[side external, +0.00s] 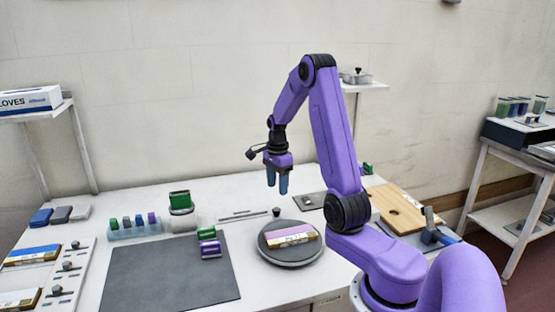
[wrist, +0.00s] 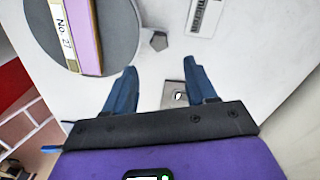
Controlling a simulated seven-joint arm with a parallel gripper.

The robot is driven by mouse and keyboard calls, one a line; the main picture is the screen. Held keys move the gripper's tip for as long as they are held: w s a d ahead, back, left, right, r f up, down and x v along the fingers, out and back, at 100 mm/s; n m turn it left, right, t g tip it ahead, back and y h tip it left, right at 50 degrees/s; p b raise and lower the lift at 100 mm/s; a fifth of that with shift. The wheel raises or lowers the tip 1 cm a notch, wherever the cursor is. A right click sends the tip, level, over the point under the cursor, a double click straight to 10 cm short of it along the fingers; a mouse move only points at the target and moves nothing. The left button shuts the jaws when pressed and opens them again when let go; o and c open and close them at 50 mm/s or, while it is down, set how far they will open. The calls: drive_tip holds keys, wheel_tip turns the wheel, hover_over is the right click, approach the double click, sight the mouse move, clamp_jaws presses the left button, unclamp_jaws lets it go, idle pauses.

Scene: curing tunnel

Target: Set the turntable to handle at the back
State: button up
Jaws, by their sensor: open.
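The turntable (side external: 290,262) is a round dark grey disc on the white bench, also seen at the upper left of the wrist view (wrist: 122,25). Its handle, a small dark knob (side external: 276,211), stands at the disc's rim on the wall side, slightly left of centre in the side view. In the wrist view the knob (wrist: 156,41) is just off the disc's edge. A pink-topped box (side external: 291,235) with a number label lies on the disc. My gripper (side external: 277,192) is open and empty, fingers down, above and apart from the knob; its fingertips show in the wrist view (wrist: 160,70).
A dark mat (side external: 170,275) lies left, with green and purple blocks (side external: 209,243) at its edge. A white holder with a green block (side external: 181,202) stands behind. A wooden board (side external: 398,208) lies right. A small plate with a knob (side external: 308,201) lies behind the turntable.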

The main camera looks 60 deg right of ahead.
wheel_tip(320, 180, up, 9)
idle(0.3)
idle(0.4)
drive_tip(key=s+a+n, duration=0.2)
drive_tip(key=a+n, duration=1.4)
drive_tip(key=a, duration=0.7)
drive_tip(key=s+a+f+n, duration=0.1)
drive_tip(key=s+a+n, duration=0.3)
drive_tip(key=s+n, duration=0.6)
drive_tip(key=s+a+f+n, duration=0.1)
drive_tip(key=s+a+n, duration=0.4)
drive_tip(key=s+n, duration=0.5)
drive_tip(key=shift+s+a, duration=0.25)
drive_tip(key=shift+s, duration=0.3)
